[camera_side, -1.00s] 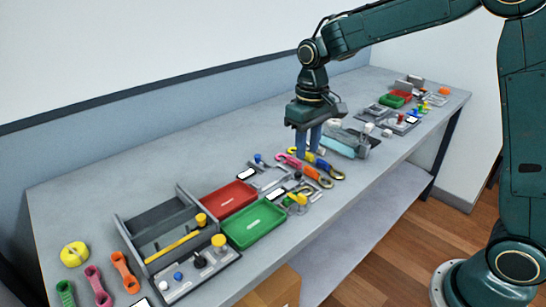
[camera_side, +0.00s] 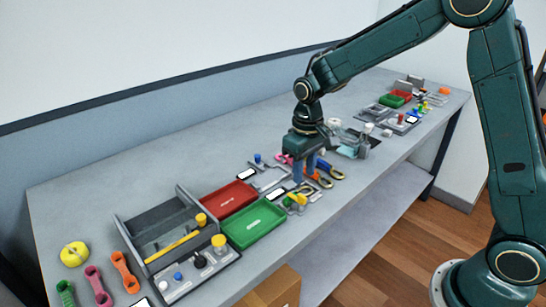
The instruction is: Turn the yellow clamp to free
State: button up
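A small yellow piece (camera_side: 297,198), which looks like the yellow clamp, sits on a grey fixture to the right of the green tray. It is too small to tell which way it is turned. My gripper (camera_side: 304,179) points down just above and behind it, over the bench. Its two blue fingers look apart with nothing seen between them, so it appears open. I cannot tell whether the fingertips touch anything.
The green tray (camera_side: 252,223) and red tray (camera_side: 229,198) stand to the left, by a grey rack holding a yellow bar (camera_side: 173,245). The bench's back strip is clear.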

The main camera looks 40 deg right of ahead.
aim_at(302, 196)
jog(key=shift+f, duration=3.55)
grip_shut()
